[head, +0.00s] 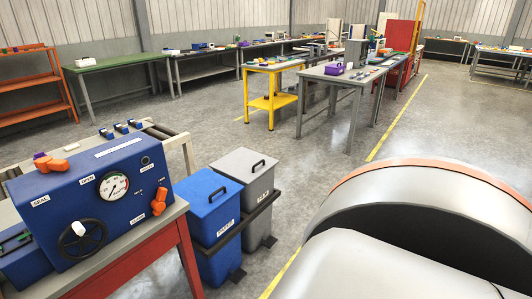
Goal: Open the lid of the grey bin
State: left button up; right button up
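The grey bin (262,189) stands on the floor left of centre, just behind and to the right of a blue bin. Its grey lid (238,160) is closed and carries a black handle (258,166) on top. A black pedal (270,241) sticks out at its foot. A dark bar crosses in front of both bins and hides part of the grey bin's front. Neither of my grippers is in view. A large grey rounded body with an orange band fills the lower right, likely a part of me.
The blue bin (207,232) has a closed lid and its own pedal. A blue control panel (95,205) with gauge and handwheel sits on a red-legged table at left. Floor right of the bins is clear up to the grey body. Workbenches (350,73) stand farther back.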

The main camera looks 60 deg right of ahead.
aim_at(244, 165)
jog(key=z, duration=1.65)
jog(key=i+l+u, duration=0.1)
jog(key=i+l, duration=0.85)
jog(key=i+l+u, duration=0.15)
jog(key=i+l, duration=0.7)
jog(key=l, duration=0.2)
jog(key=i+l+u, duration=0.15)
jog(key=i+l, duration=0.3)
jog(key=l, duration=0.1)
